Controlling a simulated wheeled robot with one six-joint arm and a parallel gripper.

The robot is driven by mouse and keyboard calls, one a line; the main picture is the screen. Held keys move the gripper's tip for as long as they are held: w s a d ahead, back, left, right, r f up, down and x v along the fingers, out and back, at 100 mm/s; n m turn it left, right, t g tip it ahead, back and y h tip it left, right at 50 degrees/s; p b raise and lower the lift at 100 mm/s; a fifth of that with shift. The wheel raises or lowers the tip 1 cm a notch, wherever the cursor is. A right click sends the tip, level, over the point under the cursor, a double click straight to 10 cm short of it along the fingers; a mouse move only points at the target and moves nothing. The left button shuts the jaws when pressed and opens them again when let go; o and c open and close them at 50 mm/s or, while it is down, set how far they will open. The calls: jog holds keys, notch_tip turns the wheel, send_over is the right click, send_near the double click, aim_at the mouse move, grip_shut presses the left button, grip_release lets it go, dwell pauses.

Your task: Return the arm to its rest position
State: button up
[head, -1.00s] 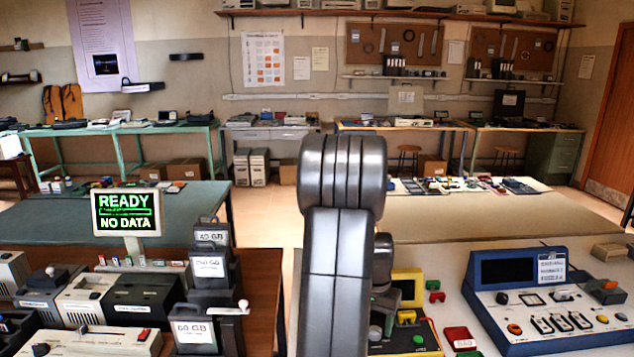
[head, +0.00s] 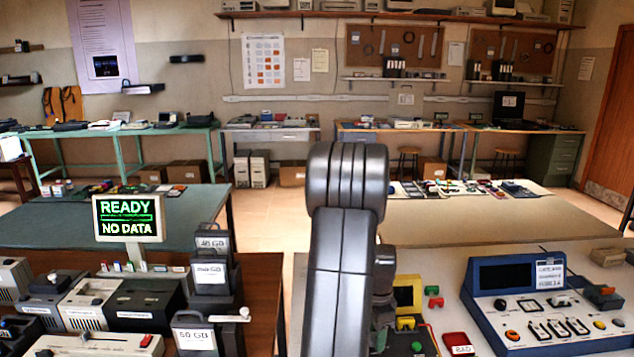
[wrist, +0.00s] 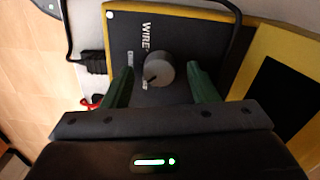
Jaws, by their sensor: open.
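My arm (head: 345,250) stands upright in the middle of the head view, folded at a rounded upper joint. It hides part of the bench behind it, and my gripper's fingers cannot be made out there. In the wrist view my gripper (wrist: 162,82) is open, with two green fingers apart. A grey round knob (wrist: 158,73) shows between the fingers, on a dark panel (wrist: 175,30) with yellow edges and lettering that begins "WIRE". I cannot tell whether the fingers touch the knob. Nothing is clearly held.
A blue control console (head: 515,300) stands right of my arm, with a red block (head: 457,342) nearby. Drive units (head: 210,272) and a "READY / NO DATA" screen (head: 128,217) stand on the left bench. A black cable (wrist: 72,30) runs beside the panel. Open floor (head: 270,220) lies beyond.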

jog(key=m+p, duration=0.1)
jog(key=m, duration=0.4)
jog(key=shift+r+p, duration=0.1)
jog(key=shift+p, duration=0.3)
jog(key=shift+s+m+y+p, duration=0.1)
jog(key=shift+m+y+p, duration=0.35)
jog(key=shift+m, duration=1.35)
